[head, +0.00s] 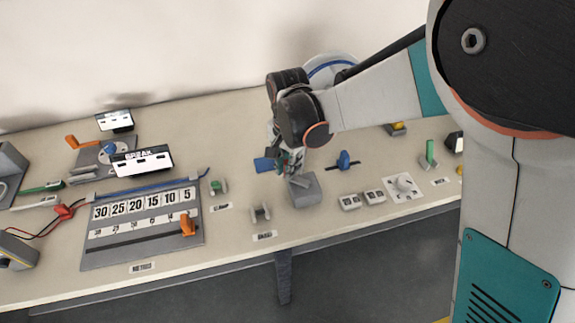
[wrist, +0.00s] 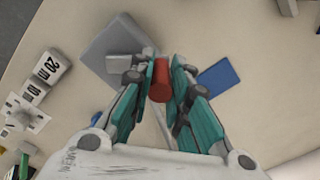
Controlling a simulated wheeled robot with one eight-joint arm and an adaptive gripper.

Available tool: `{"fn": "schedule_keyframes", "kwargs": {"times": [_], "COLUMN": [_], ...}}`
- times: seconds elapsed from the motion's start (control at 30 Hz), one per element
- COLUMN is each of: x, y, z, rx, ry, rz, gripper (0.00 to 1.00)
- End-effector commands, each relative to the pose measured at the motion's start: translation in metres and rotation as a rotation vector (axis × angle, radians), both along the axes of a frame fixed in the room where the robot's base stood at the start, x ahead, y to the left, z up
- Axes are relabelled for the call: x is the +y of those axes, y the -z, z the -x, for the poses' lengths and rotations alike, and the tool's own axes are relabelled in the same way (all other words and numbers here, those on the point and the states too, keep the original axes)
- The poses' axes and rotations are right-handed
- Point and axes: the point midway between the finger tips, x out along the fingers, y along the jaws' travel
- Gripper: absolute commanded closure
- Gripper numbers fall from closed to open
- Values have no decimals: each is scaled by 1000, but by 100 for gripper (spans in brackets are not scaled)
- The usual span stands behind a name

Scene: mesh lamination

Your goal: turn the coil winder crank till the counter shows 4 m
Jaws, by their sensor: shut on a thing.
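My gripper (wrist: 163,85) is shut on a red cylindrical grip, which looks like the crank handle (wrist: 160,78), in the wrist view. A grey block (wrist: 116,44) lies just beyond the fingers, with a lighter grey arm beside the grip. In the head view my gripper (head: 284,168) hangs over this grey block (head: 306,191) and hides most of the handle. I take the block to be the coil winder, but cannot be sure. No counter reading in metres for it can be made out.
A blue flat piece (wrist: 218,77) lies right of the fingers. White tiles marked 20 m (wrist: 50,67) and 10 (wrist: 33,90) stand near a white knob plate (head: 404,188). A numbered slider board (head: 143,253) and a BREAK display (head: 141,161) are at left.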

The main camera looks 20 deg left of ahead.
Motion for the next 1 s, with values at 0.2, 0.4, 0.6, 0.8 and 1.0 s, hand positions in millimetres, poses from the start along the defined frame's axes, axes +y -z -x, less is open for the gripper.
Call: {"fn": "schedule_keyframes", "kwargs": {"times": [0.2,0.4,0.6,0.8,1.0], "x": [-2,-3,-4,-4,-4], "y": [0,0,0,0,0], "z": [-7,-10,-11,-11,-11], "rx": [-1,-1,-1,-1,-1], "ry": [121,183,205,207,207], "rz": [0,0,0,0,0], "gripper": [100,100,100,100,72]}}
